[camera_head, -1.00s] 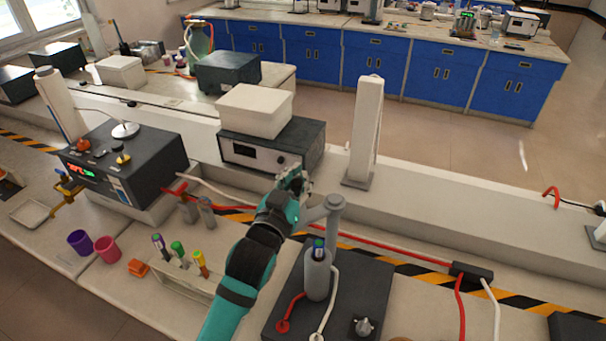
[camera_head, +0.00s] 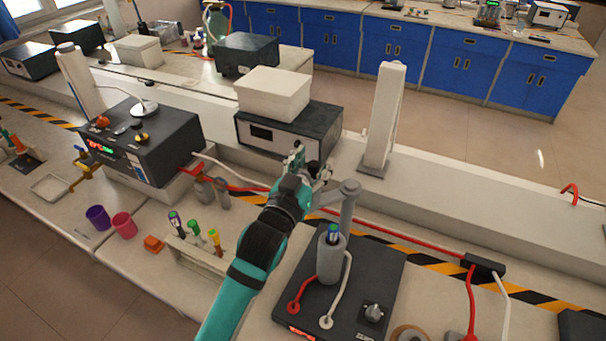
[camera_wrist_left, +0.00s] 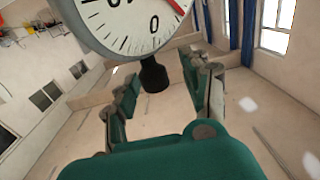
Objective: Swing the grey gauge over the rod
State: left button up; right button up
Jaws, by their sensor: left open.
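The gauge (camera_wrist_left: 130,22) shows large at the top of the left wrist view, with a white dial, grey rim and short dark stem (camera_wrist_left: 153,76). The stem lies between the two open fingers of my left gripper (camera_wrist_left: 163,97), with no clear contact. In the head view my left gripper (camera_head: 308,168) is beside a grey post (camera_head: 347,208) with a short side arm; I cannot make out the gauge there. A grey cylinder (camera_head: 331,262) with a blue-green tipped rod (camera_head: 333,234) stands on a black base (camera_head: 375,275) in front of the post. My right gripper is not in view.
A rack (camera_head: 195,250) with several coloured tubes stands left of my arm. A dark box (camera_head: 290,132) with a white container (camera_head: 272,92) is behind the gripper. A white column (camera_head: 383,120) stands behind right. Red and white cables cross the bench.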

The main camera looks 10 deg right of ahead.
pick_arm(q)
jog(key=v, duration=1.1)
jog(key=shift+s+a, duration=0.25)
jog(key=shift+a, duration=0.15)
